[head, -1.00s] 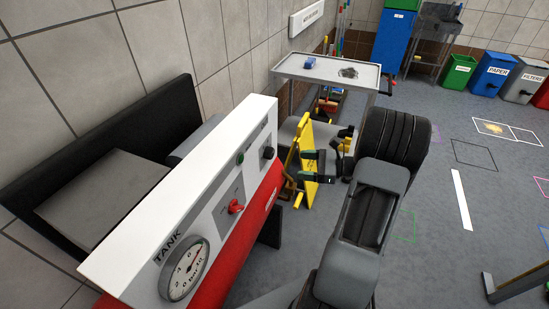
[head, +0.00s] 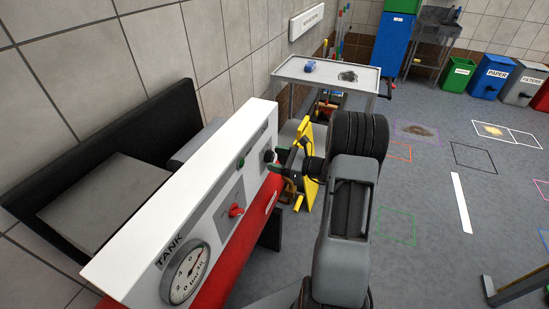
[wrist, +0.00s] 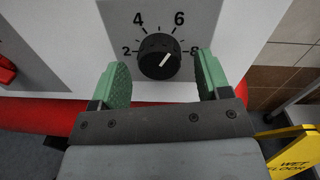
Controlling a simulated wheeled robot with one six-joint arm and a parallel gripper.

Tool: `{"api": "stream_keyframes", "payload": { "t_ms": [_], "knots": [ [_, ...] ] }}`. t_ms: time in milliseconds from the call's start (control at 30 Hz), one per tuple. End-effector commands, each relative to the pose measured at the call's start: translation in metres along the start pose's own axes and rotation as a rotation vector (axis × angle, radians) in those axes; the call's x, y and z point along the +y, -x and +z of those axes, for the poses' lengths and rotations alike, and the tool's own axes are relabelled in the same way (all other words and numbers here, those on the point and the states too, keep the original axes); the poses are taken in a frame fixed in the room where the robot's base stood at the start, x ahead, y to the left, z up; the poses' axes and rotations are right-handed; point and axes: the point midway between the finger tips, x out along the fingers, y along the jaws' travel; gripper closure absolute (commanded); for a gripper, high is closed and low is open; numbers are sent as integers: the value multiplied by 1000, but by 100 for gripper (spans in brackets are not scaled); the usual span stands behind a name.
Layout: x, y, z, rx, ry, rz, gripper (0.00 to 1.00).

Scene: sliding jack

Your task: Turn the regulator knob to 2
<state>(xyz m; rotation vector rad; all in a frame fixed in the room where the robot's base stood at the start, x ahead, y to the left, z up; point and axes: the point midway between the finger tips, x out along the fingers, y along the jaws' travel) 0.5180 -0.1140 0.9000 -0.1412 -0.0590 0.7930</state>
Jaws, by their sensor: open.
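The regulator knob (wrist: 158,58) is round and black, on a grey plate with the marks 2, 4, 6 and 8 around it. Its white pointer line slants toward the upper right, roughly between 6 and 8. In the head view the knob (head: 269,156) is at the far end of the white panel (head: 190,190). My gripper (wrist: 162,66) is open and empty. Its green-padded fingers stand left and right of the knob, with gaps on both sides. In the head view my gripper (head: 283,160) is close in front of the knob; I cannot tell its exact depth.
A red tank (head: 255,215) lies below. A yellow wet-floor sign (head: 307,165) and a grey cart (head: 330,72) stand beyond.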

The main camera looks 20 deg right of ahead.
Motion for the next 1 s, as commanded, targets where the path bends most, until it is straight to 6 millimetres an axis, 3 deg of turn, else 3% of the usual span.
{"api": "stream_keyframes", "payload": {
  "t_ms": [467, 1000],
  "knots": [
    [0, -10, 0, 0, 0, 1, 30],
    [0, -10, 0, 0, 0, 1, 79]
  ]
}}
